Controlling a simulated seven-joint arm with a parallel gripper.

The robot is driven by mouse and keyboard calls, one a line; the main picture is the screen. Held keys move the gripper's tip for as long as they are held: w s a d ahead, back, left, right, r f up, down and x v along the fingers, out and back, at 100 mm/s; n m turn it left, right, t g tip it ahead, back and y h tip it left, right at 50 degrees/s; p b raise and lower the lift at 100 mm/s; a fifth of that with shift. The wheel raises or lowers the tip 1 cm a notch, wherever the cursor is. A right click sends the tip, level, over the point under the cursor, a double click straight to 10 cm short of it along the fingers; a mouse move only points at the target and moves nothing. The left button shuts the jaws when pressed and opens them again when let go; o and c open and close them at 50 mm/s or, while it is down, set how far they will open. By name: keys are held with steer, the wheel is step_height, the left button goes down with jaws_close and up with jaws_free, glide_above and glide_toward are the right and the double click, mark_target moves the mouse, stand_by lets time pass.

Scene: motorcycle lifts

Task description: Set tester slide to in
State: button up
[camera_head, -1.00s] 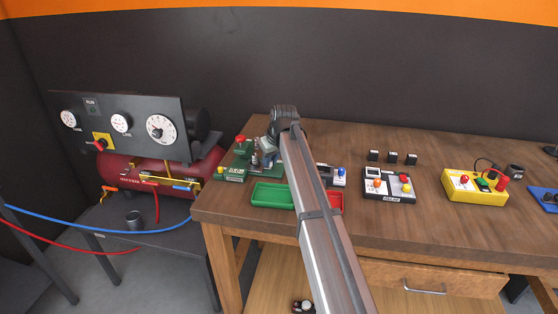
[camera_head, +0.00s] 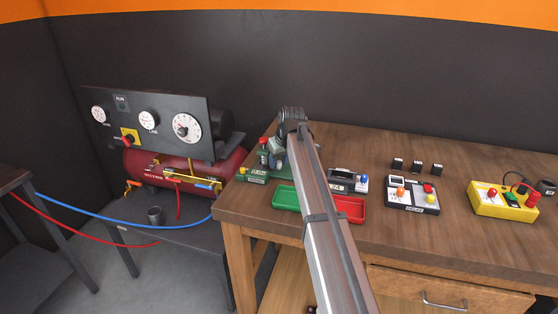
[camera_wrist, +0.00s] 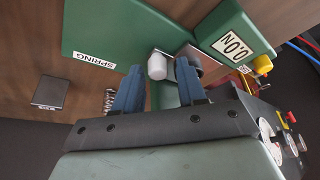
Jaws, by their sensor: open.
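The green spring tester (camera_head: 253,178) stands at the left end of the bench, partly hidden behind my arm in the head view. In the wrist view its green body (camera_wrist: 100,32) carries a "SPRING" label, and a raised green block (camera_wrist: 228,38) shows "0.0N" beside a yellow button. A pale rounded knob (camera_wrist: 157,66) on a dark stem appears between my fingertips. My gripper (camera_wrist: 159,72) is open, with one blue finger on each side of the knob. I cannot tell whether either finger touches it. Which position the slide is in is not clear.
A green tray (camera_head: 286,196) and a red tray (camera_head: 350,208) lie near the bench's front edge. A small "24" device (camera_head: 345,181), a white-and-black button box (camera_head: 412,196) and a yellow box (camera_head: 503,201) stand to the right. A red compressor (camera_head: 150,160) is left.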

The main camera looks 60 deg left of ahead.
steer(key=shift+s, duration=0.15)
steer(key=w+d, duration=0.6)
steer(key=shift+w+d+r, duration=0.1)
steer(key=shift+w+d, duration=0.05)
steer(key=shift+d, duration=0.05)
steer(key=v, duration=1.3)
steer(key=w+a+r+m+y, duration=0.1)
steer(key=w+r+m, duration=0.2)
steer(key=w, duration=0.5)
steer(key=w+a+r+m+y, duration=0.1)
steer(key=w+r+m, duration=0.2)
steer(key=w+r, duration=0.2)
steer(key=shift+w+r, duration=0.25)
steer(key=shift+w, duration=1.2)
